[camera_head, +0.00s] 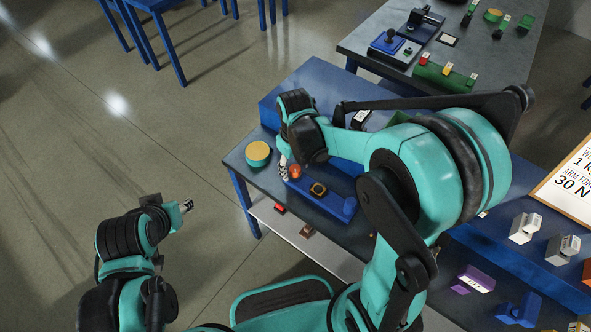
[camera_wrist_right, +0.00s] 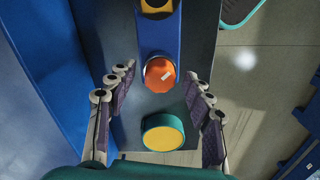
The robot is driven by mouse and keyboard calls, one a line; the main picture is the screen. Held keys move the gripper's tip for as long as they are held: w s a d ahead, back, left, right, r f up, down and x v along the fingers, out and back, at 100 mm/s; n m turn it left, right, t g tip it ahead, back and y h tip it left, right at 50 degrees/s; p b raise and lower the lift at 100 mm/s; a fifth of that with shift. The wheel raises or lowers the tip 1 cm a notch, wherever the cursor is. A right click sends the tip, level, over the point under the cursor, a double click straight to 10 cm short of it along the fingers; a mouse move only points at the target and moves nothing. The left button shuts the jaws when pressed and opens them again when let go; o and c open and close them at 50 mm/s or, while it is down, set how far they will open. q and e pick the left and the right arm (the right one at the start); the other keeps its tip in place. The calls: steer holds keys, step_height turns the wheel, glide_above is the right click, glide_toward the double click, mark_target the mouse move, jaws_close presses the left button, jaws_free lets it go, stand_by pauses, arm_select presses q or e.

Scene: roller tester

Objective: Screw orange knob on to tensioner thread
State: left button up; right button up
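In the right wrist view the knob (camera_wrist_right: 159,75) shows as a round orange cap with a small pale mark. My right gripper (camera_wrist_right: 158,72) is open, with one finger on each side of the knob and a gap to both. I cannot tell how far the fingertips are above it. No tensioner thread can be seen. My left gripper (camera_head: 186,206) is over the floor at the left, away from the table; its finger opening is too small to judge.
A green cylinder with a yellow top (camera_head: 257,152) stands on the table near the knob; it also shows in the right wrist view (camera_wrist_right: 163,132). The blue fixture bears a yellow-and-black square piece (camera_head: 318,189). A raised blue block (camera_wrist_right: 48,80) runs alongside.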

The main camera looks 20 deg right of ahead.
step_height(320, 180, up, 12)
stand_by(0.7)
steer(key=m+t, duration=0.4)
steer(key=t, duration=0.2)
glide_toward(297, 170)
steer(key=s+d+r, duration=0.4)
steer(key=shift+s+d+f+m+t, duration=0.15)
steer(key=shift+s+f+m+t, duration=0.2)
steer(key=shift+t, duration=0.25)
stand_by(0.8)
